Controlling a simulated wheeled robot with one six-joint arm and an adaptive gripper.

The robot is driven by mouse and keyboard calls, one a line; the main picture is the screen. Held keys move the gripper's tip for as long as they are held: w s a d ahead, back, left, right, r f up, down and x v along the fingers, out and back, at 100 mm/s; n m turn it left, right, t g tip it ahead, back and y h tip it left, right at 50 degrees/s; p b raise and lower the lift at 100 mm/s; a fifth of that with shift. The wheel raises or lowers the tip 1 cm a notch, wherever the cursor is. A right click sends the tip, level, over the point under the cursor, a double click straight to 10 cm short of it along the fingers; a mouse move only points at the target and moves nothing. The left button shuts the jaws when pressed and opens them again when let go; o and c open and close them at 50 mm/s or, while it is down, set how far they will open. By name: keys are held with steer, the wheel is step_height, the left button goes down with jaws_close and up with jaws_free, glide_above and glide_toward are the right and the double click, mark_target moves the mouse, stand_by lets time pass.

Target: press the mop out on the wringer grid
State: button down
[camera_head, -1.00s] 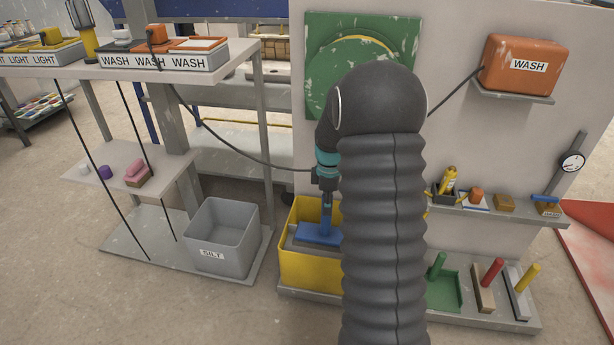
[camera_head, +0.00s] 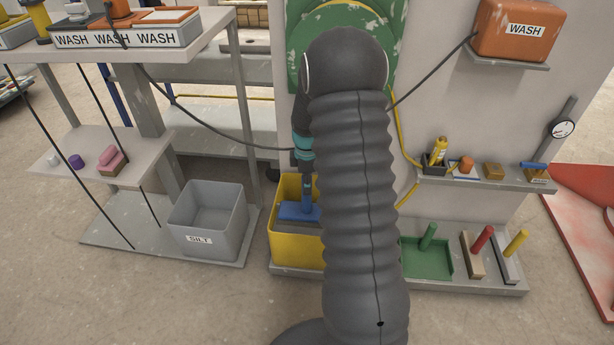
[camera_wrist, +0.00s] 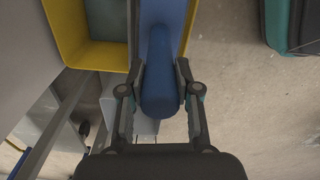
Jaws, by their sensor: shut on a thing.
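The mop has a blue handle and a flat blue head (camera_head: 299,211). Its head is inside the top of a yellow bucket (camera_head: 296,252), over a grey surface that looks like the wringer grid (camera_head: 296,228). I cannot tell whether head and grid touch. My gripper (camera_head: 307,182) is shut on the upright handle, above the bucket. In the wrist view, the gripper (camera_wrist: 158,78) has a finger on each side of the blue handle (camera_wrist: 159,95), and the bucket's yellow rim (camera_wrist: 72,52) is beside it. My arm hides the bucket's right side in the head view.
A grey SILT bin (camera_head: 208,222) stands left of the bucket. A green tray (camera_head: 427,262) and tools with red and yellow handles stand to the right on a low shelf. Floor in front is clear.

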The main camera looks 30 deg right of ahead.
mark_target(307, 198)
steer(key=shift+f+b, duration=0.65)
steer(key=shift+f, duration=2.45)
stand_by(0.6)
steer(key=shift+r+p, duration=0.55)
steer(key=shift+r, duration=4.55)
